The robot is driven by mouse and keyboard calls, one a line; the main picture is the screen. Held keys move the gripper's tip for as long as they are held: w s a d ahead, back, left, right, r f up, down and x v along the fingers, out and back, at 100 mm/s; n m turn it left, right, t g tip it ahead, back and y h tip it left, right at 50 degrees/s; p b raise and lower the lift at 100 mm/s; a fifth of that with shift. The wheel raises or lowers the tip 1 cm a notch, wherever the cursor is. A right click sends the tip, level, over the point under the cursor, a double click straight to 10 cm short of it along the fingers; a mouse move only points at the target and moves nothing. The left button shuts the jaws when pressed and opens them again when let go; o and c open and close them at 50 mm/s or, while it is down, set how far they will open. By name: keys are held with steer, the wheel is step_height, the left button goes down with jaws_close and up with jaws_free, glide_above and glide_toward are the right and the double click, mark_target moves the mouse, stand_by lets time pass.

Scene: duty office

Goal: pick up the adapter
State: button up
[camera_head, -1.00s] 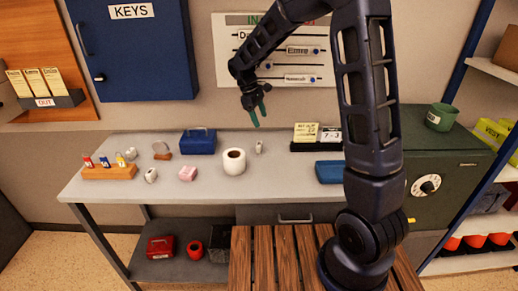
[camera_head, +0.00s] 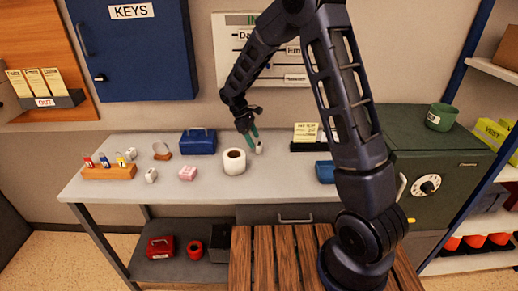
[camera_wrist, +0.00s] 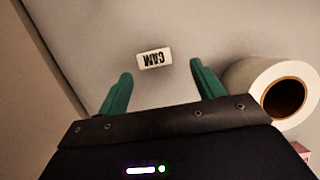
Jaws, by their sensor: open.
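A small white block marked "CAM" (camera_wrist: 154,58), which looks like the adapter, lies on the table past my fingertips in the wrist view. In the head view this white block (camera_head: 260,149) is on the table right of the paper roll, partly behind my fingers. My gripper (camera_head: 254,143) is open, with green fingers pointing down close to it. In the wrist view my gripper (camera_wrist: 161,72) has nothing between its fingers. The block sits just ahead of the gap, apart from both fingers.
A white roll (camera_head: 234,162) stands close to the left of my gripper; it also shows in the wrist view (camera_wrist: 243,82). A blue box (camera_head: 198,141), pink block (camera_head: 187,173) and another small white block (camera_head: 151,175) sit further left.

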mark_target(259, 144)
steer(key=x, duration=0.2)
steer(key=d+x, duration=0.1)
steer(key=x, duration=0.2)
steer(key=shift+w+r, duration=0.2)
steer(key=c, duration=1)
